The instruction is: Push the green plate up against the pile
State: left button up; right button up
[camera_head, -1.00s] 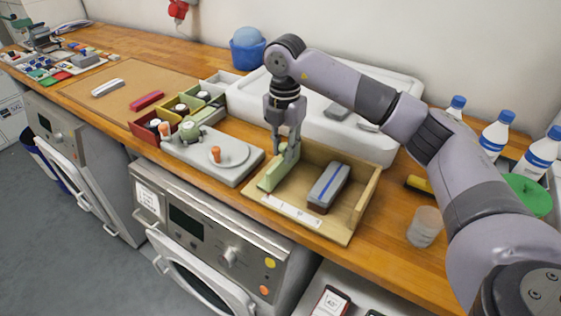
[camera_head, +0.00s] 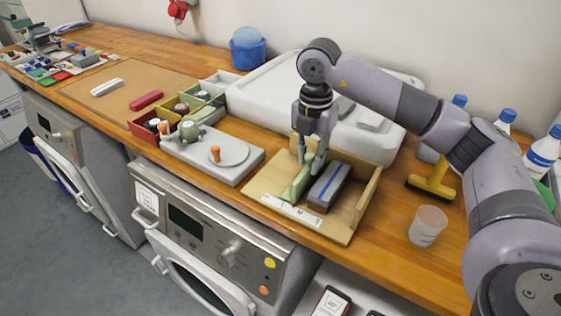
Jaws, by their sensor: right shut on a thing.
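The green plate (camera_head: 297,186) stands upright on its edge in the wooden tray (camera_head: 344,229). The pile (camera_head: 329,187), a grey-and-brown stack with a blue stripe along its top, lies just to its right in the same tray. My right gripper (camera_head: 309,166) reaches down from above and is shut on the green plate at its far end. The plate is close beside the pile; I cannot tell whether they touch. My left gripper is not in view.
A white ruled strip (camera_head: 291,210) lies along the tray's front. A grey device (camera_head: 232,167) with an orange knob stands left of the tray. A clear cup (camera_head: 427,226) and a yellow-handled tool (camera_head: 433,183) are to the right. A white case (camera_head: 262,102) stands behind.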

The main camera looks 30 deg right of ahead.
jog(key=shift+s+d+b, duration=0.25)
jog(key=shift+s+d, duration=0.35)
jog(key=shift+s, duration=0.4)
jog(key=shift+s+d+b, duration=0.2)
jog(key=shift+s+d, duration=0.35)
jog(key=shift+s, duration=0.45)
jog(key=shift+s+d+b, duration=0.25)
jog(key=shift+s+d, duration=0.35)
jog(key=shift+s, duration=0.4)
jog(key=o, duration=0.7)
jog(key=shift+c, duration=0.2)
jog(key=shift+r, duration=0.1)
notch_tip(320, 180, up, 8)
jog(key=p, duration=0.6)
